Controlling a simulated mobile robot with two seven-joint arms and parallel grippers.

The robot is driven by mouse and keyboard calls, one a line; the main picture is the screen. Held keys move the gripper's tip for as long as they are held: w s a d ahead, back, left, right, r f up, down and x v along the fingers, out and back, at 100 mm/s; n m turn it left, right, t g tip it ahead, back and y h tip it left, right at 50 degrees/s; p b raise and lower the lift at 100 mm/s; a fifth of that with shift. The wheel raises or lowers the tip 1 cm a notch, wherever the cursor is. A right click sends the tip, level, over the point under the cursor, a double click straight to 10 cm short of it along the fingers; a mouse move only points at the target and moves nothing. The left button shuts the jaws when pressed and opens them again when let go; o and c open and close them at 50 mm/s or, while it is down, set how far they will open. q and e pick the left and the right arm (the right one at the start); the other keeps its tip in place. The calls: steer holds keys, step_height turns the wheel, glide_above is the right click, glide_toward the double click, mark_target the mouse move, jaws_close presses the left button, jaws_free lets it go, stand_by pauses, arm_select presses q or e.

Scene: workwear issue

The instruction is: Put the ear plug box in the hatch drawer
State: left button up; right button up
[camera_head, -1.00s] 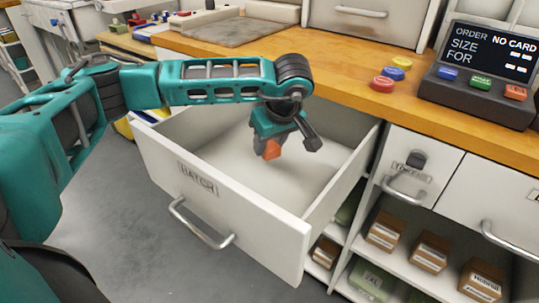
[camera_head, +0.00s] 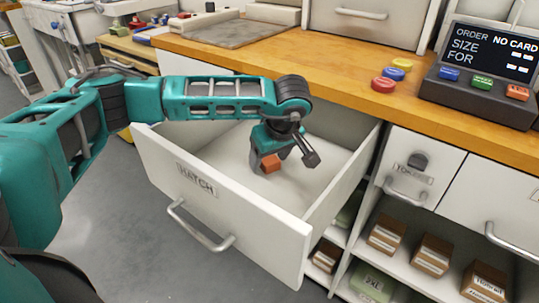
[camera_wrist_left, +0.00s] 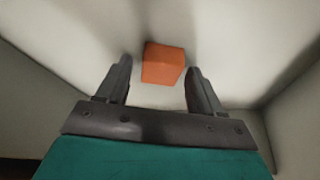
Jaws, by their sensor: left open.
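The ear plug box is a small orange box (camera_head: 271,162) inside the open hatch drawer (camera_head: 222,205), whose front carries a HATCH label. My left gripper (camera_head: 285,163) reaches down into the drawer, close to the box. In the left wrist view the orange box (camera_wrist_left: 163,63) lies on the pale drawer floor, just beyond and between the two open fingertips (camera_wrist_left: 158,75). Neither finger appears to touch it. My right gripper is in neither view.
Below right, a shelf holds several brown boxes (camera_head: 430,255). A closed tokens drawer (camera_head: 418,165) adjoins.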

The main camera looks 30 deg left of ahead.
arm_select(q)
steer(key=shift+r, duration=0.1)
steer(key=shift+r, duration=0.25)
steer(key=p+v, duration=0.3)
steer(key=v, duration=0.8)
steer(key=shift+d+r, duration=0.2)
steer(key=shift+r, duration=0.05)
